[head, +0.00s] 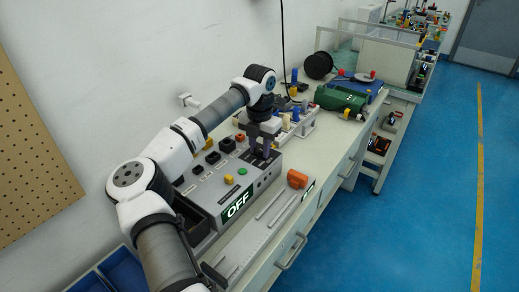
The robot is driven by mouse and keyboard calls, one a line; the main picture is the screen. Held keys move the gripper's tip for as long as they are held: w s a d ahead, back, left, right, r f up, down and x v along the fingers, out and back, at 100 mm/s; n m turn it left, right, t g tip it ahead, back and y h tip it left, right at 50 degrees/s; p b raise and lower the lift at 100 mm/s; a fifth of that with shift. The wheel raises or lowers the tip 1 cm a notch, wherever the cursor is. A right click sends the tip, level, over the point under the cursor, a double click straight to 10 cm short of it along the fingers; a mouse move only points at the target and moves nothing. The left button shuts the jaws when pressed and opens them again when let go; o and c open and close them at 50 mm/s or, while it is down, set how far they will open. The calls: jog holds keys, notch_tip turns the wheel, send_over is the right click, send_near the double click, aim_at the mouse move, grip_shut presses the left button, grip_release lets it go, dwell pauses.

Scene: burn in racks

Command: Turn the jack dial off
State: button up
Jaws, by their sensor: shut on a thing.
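A grey control panel box (207,191) stands on the bench, with several black, yellow, green and red controls on its sloped top. A lit display (237,204) on its front reads OFF. My gripper (262,153) points down at the panel's far right end. It is shut on a small dark dial there, which I take to be the jack dial. The fingers hide most of it, so its pointer angle cannot be read. A green button (242,171) and a yellow knob (228,179) sit nearer, apart from my gripper.
An orange block (297,179) lies on the bench right of the panel, near a long grey rail (262,226). Behind stand a green cylindrical machine (341,99) and a black reel (318,65). The wall is close on the left. The blue floor on the right is clear.

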aim_at(260, 149)
jog(key=shift+n, duration=1)
jog(key=o, duration=1)
jog(key=shift+r+b, duration=0.15)
jog(key=shift+b, duration=0.15)
notch_tip(260, 149, up, 14)
jog(key=shift+f+b, duration=0.2)
jog(key=shift+b, duration=0.75)
